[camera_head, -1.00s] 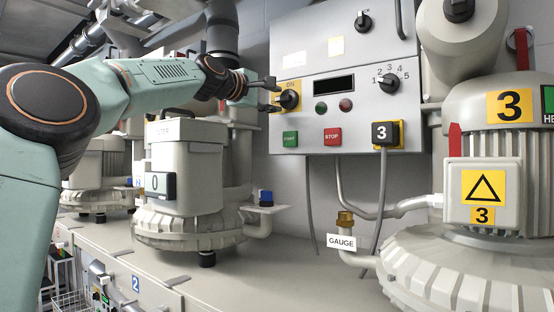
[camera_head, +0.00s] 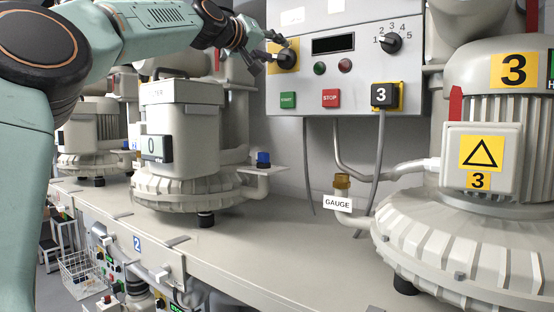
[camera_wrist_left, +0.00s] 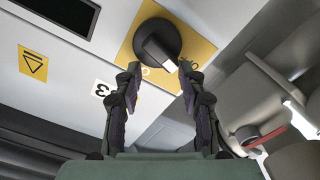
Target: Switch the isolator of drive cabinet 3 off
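The drive cabinet (camera_head: 345,72) is a grey box on the wall with a label reading 3. Its isolator is a black rotary knob (camera_head: 285,58) on a yellow plate at the left edge of the front. In the left wrist view the knob (camera_wrist_left: 157,42) has a pale-ended handle and lies just beyond my fingertips; lettering on its plate is partly covered. My left gripper (camera_head: 266,47) is beside the knob, and in the wrist view (camera_wrist_left: 159,72) its fingers are apart with nothing between them. I cannot tell whether they touch the knob. My right gripper is not in view.
The same cabinet has a selector knob (camera_head: 390,42), a green button (camera_head: 288,101) and a red stop button (camera_head: 331,97). Blower 3 (camera_head: 480,165) stands at the right and another blower (camera_head: 182,150) at the left. The bench (camera_head: 270,235) between them is mostly clear.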

